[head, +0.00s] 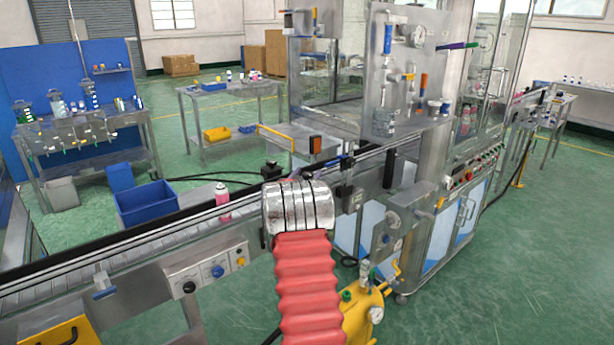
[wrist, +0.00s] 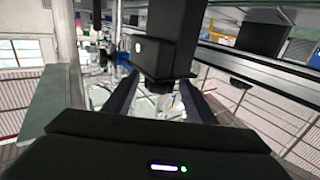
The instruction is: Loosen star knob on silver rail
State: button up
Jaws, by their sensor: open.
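In the wrist view my gripper (wrist: 158,100) is open, its two dark fingers reaching forward and apart. A black block (wrist: 160,45) stands large just ahead of and above the fingers. A silver rail (wrist: 262,68) runs diagonally at the right of the wrist view. In the head view my arm hides my gripper, and I cannot make out a star knob.
In the head view a conveyor (head: 120,262) runs from lower left towards the steel machine (head: 345,100), with a pink can (head: 223,203) on it. A yellow pressure vessel (head: 364,315) stands at lower middle. A blue crate (head: 147,203) lies behind. Green floor is clear at right.

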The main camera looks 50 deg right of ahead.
jog(key=shift+c, duration=0.4)
jog(key=c, duration=0.9)
jog(key=shift+a, duration=0.15)
jog(key=shift+c, duration=0.3)
